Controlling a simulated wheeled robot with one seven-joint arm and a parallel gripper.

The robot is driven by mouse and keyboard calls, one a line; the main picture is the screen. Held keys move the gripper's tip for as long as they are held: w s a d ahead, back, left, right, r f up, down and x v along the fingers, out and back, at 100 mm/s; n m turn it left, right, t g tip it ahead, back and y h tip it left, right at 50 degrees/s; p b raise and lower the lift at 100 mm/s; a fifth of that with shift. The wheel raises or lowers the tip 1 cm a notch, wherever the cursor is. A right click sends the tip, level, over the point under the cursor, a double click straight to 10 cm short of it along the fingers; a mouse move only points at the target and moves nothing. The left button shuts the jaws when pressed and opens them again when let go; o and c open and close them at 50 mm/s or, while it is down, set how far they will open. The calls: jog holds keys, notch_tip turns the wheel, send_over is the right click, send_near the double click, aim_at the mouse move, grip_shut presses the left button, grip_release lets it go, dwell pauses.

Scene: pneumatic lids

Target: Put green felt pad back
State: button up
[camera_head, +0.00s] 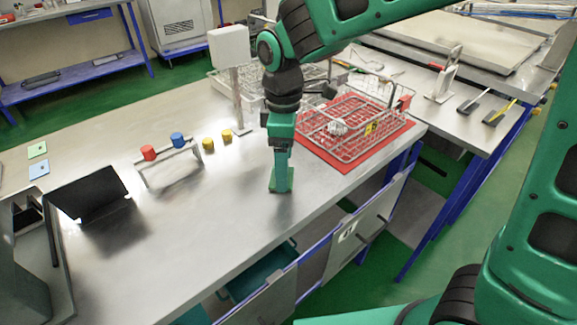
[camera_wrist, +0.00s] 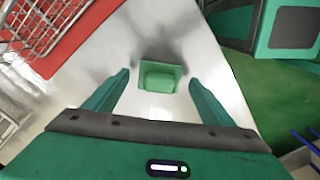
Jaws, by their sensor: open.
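My gripper (camera_head: 281,176) points down over the front edge of the metal table. In the wrist view its two fingers (camera_wrist: 158,80) are apart, with nothing visibly held between them. A green felt pad (camera_wrist: 162,77) lies on the table below and just ahead of the fingers, near the table edge. In the head view the pad (camera_head: 285,192) shows around the base of my gripper, which hides part of it. I cannot tell whether the fingers touch it. A small green square (camera_head: 37,150) and a light blue square (camera_head: 39,168) lie at the far left of the table.
A wire basket (camera_head: 345,130) stands on a red mat (camera_head: 322,150) to the right. A dark tilted panel (camera_head: 90,198) is further left. The table's front middle is clear.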

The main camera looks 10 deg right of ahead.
notch_tip(320, 180, up, 10)
dwell(0.4)
